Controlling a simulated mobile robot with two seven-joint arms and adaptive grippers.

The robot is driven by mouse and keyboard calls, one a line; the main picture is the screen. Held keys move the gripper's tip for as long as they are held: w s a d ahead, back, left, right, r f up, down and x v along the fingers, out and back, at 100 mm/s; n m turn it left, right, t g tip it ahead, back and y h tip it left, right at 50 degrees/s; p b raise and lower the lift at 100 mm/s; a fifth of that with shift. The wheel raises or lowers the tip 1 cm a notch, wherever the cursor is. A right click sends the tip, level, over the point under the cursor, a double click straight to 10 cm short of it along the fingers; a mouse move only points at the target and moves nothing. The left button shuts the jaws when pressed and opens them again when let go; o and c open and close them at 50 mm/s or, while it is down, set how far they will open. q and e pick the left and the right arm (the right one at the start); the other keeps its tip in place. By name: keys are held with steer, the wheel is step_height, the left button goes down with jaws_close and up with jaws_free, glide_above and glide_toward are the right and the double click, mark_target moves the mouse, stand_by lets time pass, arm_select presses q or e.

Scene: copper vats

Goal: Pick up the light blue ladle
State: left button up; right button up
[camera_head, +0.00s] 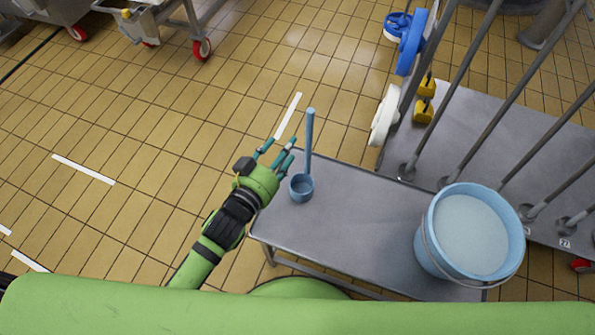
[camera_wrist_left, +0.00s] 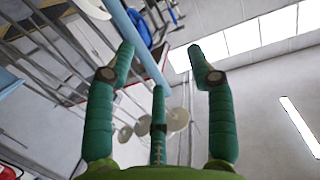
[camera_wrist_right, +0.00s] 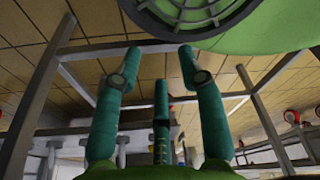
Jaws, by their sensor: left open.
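The light blue ladle (camera_head: 309,140) stands on the grey metal table (camera_head: 345,225), its cup (camera_head: 301,187) down and its long handle pointing up. My left gripper (camera_head: 276,150) is open just left of the handle, at the table's left end. In the left wrist view the blue handle (camera_wrist_left: 146,48) passes slanting by the tip of the left finger, and the open fingers (camera_wrist_left: 165,60) hold nothing. My right gripper is hidden in the head view. In the right wrist view its fingers (camera_wrist_right: 160,65) are spread and empty, below the table frame.
A light blue bucket (camera_head: 468,235) with pale contents stands at the table's right end. Behind it is a grey rack (camera_head: 480,130) with upright rods, yellow pieces and a white disc (camera_head: 384,115).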

mark_target(310, 123)
arm_select(q)
steer(key=w+d+r, duration=0.1)
steer(key=w+d, duration=0.1)
steer(key=w+d+r+h, duration=0.1)
steer(key=d, duration=0.1)
steer(key=w+d+r+m+t+h, duration=0.1)
steer(key=w+d+r, duration=0.1)
steer(key=shift+w+d, duration=0.25)
steer(key=shift+w, duration=0.1)
steer(key=shift+r, duration=0.1)
steer(key=c, duration=1)
jaws_close()
arm_select(e)
steer(key=shift+w+f, duration=0.25)
steer(key=shift+w, duration=0.25)
